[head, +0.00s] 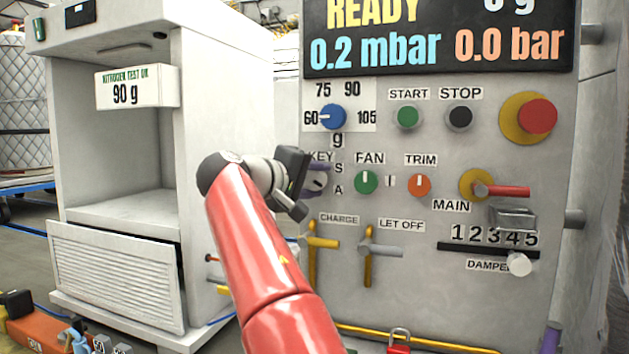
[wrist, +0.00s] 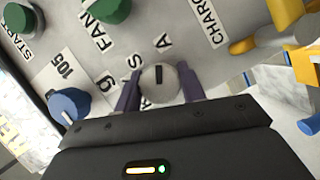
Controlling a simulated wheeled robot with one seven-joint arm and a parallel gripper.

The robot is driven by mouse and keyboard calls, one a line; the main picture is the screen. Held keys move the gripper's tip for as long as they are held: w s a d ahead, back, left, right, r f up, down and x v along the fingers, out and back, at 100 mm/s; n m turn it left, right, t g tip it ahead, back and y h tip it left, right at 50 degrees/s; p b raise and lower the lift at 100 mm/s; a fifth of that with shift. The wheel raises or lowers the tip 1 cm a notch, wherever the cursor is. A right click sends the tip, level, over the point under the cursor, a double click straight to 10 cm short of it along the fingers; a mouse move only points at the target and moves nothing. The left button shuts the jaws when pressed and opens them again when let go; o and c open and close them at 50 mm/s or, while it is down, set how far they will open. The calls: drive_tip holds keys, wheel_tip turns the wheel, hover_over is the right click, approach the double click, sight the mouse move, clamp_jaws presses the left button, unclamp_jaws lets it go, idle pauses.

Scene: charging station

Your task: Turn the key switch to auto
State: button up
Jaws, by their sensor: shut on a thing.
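The key switch (head: 316,182) is a small grey knob on the panel, below a partly hidden KEY label (head: 320,157), with letters S and A to its right. In the wrist view the round key switch (wrist: 159,88) shows a dark mark pointing up, roughly toward the letter A (wrist: 165,41); the letter S (wrist: 136,61) is up and left of it. My gripper (head: 312,182) reaches the switch from the left. In the wrist view my gripper's purple fingers (wrist: 159,91) are shut on the knob, one on each side.
The blue weight dial (head: 332,117) is just above; the green FAN knob (head: 366,182) and orange TRIM knob (head: 419,185) are to the right. Yellow CHARGE (head: 314,243) and LET OFF (head: 368,250) handles stick out below. A white cabinet (head: 115,215) stands left of my arm.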

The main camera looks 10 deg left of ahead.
drive_tip(key=shift+f, duration=0.1)
drive_tip(key=o, duration=1)
drive_tip(key=shift+c, duration=0.2)
drive_tip(key=v, duration=0.8)
drive_tip(key=shift+w, duration=0.1)
